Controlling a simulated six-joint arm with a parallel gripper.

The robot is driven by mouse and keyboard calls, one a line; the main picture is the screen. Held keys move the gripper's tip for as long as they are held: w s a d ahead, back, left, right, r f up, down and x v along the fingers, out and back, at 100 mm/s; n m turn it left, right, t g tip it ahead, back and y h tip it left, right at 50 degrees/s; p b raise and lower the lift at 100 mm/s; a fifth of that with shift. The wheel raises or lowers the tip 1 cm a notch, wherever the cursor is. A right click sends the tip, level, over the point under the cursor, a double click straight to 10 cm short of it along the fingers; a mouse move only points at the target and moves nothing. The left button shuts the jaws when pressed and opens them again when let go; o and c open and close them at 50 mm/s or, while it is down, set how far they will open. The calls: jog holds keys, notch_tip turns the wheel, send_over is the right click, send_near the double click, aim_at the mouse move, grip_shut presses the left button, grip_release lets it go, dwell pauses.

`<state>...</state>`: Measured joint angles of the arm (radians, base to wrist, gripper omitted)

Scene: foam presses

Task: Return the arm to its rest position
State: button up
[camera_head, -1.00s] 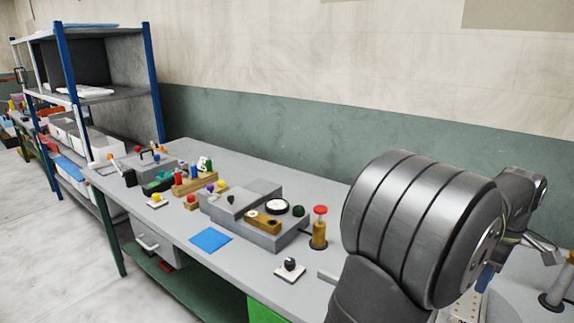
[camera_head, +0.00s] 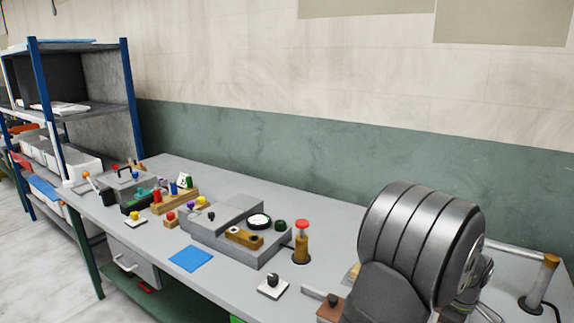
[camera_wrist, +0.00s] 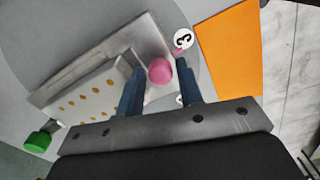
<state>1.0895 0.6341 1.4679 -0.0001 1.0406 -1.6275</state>
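My gripper (camera_wrist: 160,68) shows in the wrist view with its two blue fingers apart. A pink round knob (camera_wrist: 160,71) shows in the gap between the fingertips. It appears to lie beyond them, and I see no finger closed on it. In the camera_head view my arm's dark, ribbed link (camera_head: 420,240) fills the right foreground. My gripper cannot be made out there, as the arm hides that area.
The grey bench (camera_head: 330,210) carries a grey press block (camera_head: 225,215), a red-topped post (camera_head: 302,240) and a blue sheet (camera_head: 191,259). A brown-topped post (camera_head: 541,283) stands at right. The wrist view shows an orange sheet (camera_wrist: 232,50) and a green knob (camera_wrist: 38,141).

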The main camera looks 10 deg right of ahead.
jog(key=shift+f, duration=0.5)
notch_tip(320, 180, up, 18)
notch_tip(320, 180, down, 18)
jog(key=shift+w+a+f, duration=0.1)
jog(key=shift+w+a+m, duration=0.45)
jog(key=shift+w+m, duration=0.05)
jog(key=shift+m, duration=0.3)
jog(key=shift+w+a+m, duration=0.35)
jog(key=shift+w+m, duration=0.2)
jog(key=shift+m, duration=0.05)
jog(key=shift+w+a+m, duration=0.3)
jog(key=shift+w+m, duration=0.25)
jog(key=shift+m, duration=0.05)
jog(key=w+m, duration=0.1)
jog(key=w+a+m, duration=0.1)
jog(key=shift+w+m, duration=0.2)
jog(key=shift+m, duration=0.1)
jog(key=shift+w+m, duration=1.15)
jog(key=shift+m, duration=0.05)
dwell(1.2)
